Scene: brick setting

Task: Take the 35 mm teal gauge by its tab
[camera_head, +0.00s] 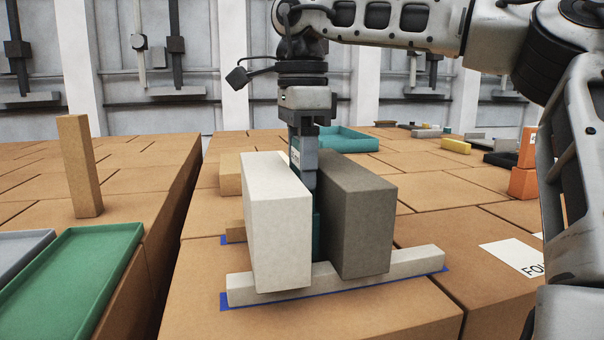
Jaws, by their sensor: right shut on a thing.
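The teal gauge (317,232) shows as a narrow strip in the gap between a white block (280,225) and a dark grey block (360,225). Both blocks stand upright, and a low pale bar runs along their front. My right gripper (308,172) points straight down into the top of this gap, above the teal strip. It is shut on the teal gauge; its fingertips and the gauge's tab are mostly hidden by the white block. My left gripper is out of view.
The pale bar (410,268) lies on a blue strip. At left are a green tray (75,270), a grey tray (22,245) and a tall tan block (79,165). A teal tray (348,140) is behind. Orange blocks (523,182) and a paper sheet (515,256) are at right.

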